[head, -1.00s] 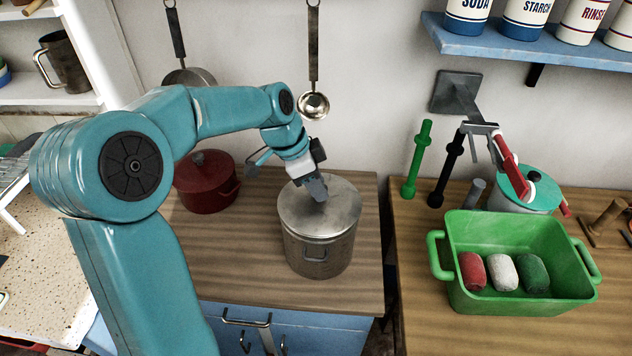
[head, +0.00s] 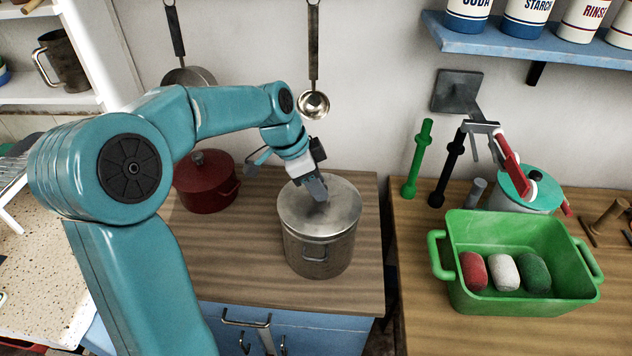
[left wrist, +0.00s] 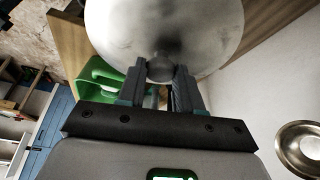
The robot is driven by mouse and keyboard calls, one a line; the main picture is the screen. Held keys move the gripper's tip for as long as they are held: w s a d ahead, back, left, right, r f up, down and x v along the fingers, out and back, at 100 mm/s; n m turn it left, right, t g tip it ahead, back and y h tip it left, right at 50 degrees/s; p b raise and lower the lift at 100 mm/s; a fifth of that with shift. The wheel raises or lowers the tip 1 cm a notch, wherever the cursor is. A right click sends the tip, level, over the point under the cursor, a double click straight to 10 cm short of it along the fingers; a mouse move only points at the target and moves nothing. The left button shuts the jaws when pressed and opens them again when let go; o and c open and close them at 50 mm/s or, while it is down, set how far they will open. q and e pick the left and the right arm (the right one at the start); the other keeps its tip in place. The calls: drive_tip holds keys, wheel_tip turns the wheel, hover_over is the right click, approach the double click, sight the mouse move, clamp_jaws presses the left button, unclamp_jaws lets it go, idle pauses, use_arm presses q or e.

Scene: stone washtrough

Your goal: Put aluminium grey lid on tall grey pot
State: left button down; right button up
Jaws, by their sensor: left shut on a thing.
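The aluminium grey lid (head: 338,205) sits level over the mouth of the tall grey pot (head: 318,256), which stands upright on the wooden counter. I see no clear gap between lid rim and pot. My left gripper (head: 318,188) comes down onto the middle of the lid and is shut on its knob. In the left wrist view the two fingers (left wrist: 160,80) clasp the round knob (left wrist: 160,67), with the lid (left wrist: 205,30) spread beyond them. The far part of the pot is hidden by the lid. My right gripper is not in view.
A red lidded pot (head: 205,188) stands left of the grey pot, behind my left arm. A ladle (head: 313,104) hangs on the wall. On the right counter, past a gap, is a green tub (head: 462,262) holding coloured rolls. Counter in front of the pot is clear.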

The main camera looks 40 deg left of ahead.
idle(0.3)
use_arm(q)
drive_tip(key=shift+c, duration=0.9)
unclamp_jaws()
drive_tip(key=shift+r+p, duration=2.55)
drive_tip(key=shift+r, duration=1)
drive_tip(key=shift+s+f, duration=0.1)
